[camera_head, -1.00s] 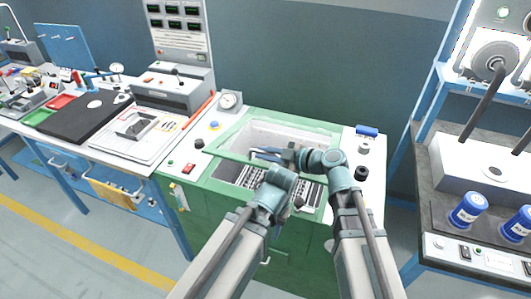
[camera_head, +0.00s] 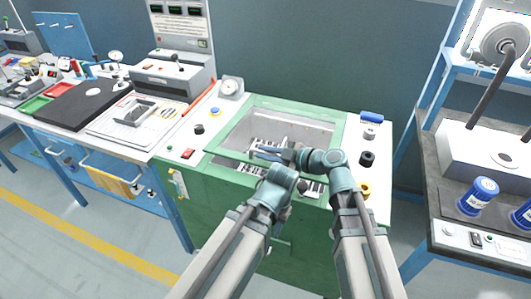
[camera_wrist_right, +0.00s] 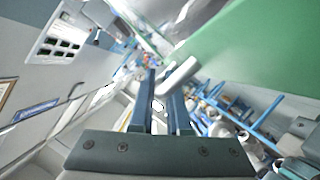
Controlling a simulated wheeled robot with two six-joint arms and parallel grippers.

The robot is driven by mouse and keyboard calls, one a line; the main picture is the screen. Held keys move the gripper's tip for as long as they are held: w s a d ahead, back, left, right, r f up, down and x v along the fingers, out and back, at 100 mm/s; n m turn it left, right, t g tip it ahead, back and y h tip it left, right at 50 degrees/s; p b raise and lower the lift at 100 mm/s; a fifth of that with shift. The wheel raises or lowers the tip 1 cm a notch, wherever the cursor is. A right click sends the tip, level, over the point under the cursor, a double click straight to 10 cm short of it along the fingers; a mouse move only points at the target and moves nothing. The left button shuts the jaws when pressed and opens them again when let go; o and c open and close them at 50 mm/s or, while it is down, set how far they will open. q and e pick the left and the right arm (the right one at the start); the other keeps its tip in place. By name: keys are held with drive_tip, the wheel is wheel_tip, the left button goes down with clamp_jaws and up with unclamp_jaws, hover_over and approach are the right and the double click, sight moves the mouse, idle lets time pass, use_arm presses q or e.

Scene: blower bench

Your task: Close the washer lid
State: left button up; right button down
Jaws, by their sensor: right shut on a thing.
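The washer is a green cabinet (camera_head: 225,205) with an open pale basin (camera_head: 290,128) and racks inside. A thin green strip (camera_head: 228,156), apparently the lid's edge seen nearly edge-on, crosses the front left of the basin. A broad green panel, apparently the lid (camera_wrist_right: 255,55), fills the upper right of the right wrist view. My right gripper (camera_head: 262,153) reaches left over the basin. Its blue fingers are close together beside a pale bar (camera_wrist_right: 178,76), apparently the handle. My left arm comes up under my right one, and its gripper is mostly hidden there.
A bench with a black mat (camera_head: 75,110) and trays stands at the left. A clock-like gauge (camera_head: 231,88) and a blue roll (camera_head: 371,117) sit on the washer's top. A shelf with blue bottles (camera_head: 478,197) stands at the right. Floor at the lower left is clear.

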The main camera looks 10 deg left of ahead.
drive_tip(key=c, duration=1.2)
unclamp_jaws()
drive_tip(key=shift+o, duration=0.2)
drive_tip(key=p+v, duration=0.2)
drive_tip(key=v, duration=0.4)
drive_tip(key=shift+s+d+r, duration=0.1)
drive_tip(key=shift+d+r, duration=0.05)
drive_tip(key=shift+s+d+r, duration=0.1)
drive_tip(key=shift+s+d, duration=0.1)
drive_tip(key=shift+d, duration=0.3)
